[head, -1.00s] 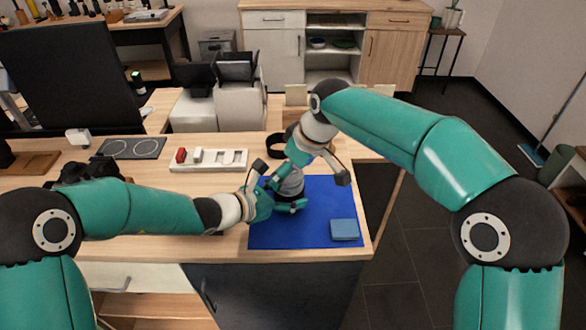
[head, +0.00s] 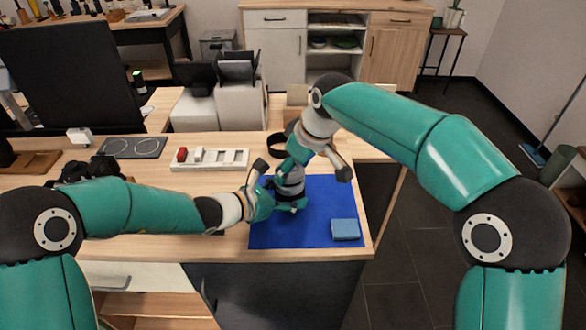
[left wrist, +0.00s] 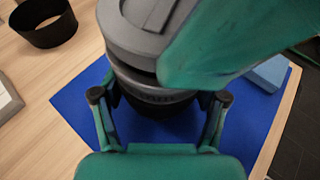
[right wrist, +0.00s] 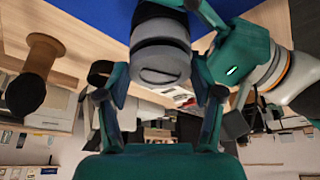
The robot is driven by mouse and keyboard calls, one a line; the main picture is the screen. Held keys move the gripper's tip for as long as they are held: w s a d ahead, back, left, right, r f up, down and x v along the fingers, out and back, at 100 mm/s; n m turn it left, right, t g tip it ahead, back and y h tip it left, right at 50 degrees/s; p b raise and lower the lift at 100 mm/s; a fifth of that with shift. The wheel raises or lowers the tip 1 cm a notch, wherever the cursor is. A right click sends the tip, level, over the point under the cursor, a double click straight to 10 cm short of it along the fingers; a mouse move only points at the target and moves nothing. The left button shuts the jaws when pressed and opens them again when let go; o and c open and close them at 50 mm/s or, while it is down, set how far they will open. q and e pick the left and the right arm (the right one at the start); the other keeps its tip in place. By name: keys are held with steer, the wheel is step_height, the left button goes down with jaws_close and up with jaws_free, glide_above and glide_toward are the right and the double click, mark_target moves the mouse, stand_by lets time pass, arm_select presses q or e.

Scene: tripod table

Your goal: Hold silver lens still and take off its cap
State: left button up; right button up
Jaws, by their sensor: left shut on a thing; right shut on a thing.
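The silver lens (head: 290,188) stands upright on the blue mat (head: 318,203), with grey and dark bands. My left gripper (head: 281,206) is shut on its lower part from the left. The left wrist view shows the fingers on both sides of the dark lower body (left wrist: 150,98). My right gripper (head: 291,164) reaches down from above and is shut on the cap. The round grey cap (right wrist: 160,66) lies between its fingers in the right wrist view. The cap's top (left wrist: 140,25) is partly covered by a right finger in the left wrist view. I cannot tell whether the cap is clear of the lens.
A blue folded cloth (head: 345,229) lies at the mat's front right. A black ring (head: 276,146) stands behind the mat. A white tray (head: 210,159) with small blocks lies to its left. The table's right edge is close to the mat.

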mark_target(293, 172)
steer(key=shift+r, duration=0.3)
steer(key=shift+r, duration=2.35)
arm_select(q)
steer(key=o, duration=1.5)
steer(key=shift+c, duration=0.2)
steer(key=v, duration=1.1)
steer(key=shift+s+a, duration=0.25)
steer(key=shift+a, duration=0.05)
steer(key=shift+s, duration=0.15)
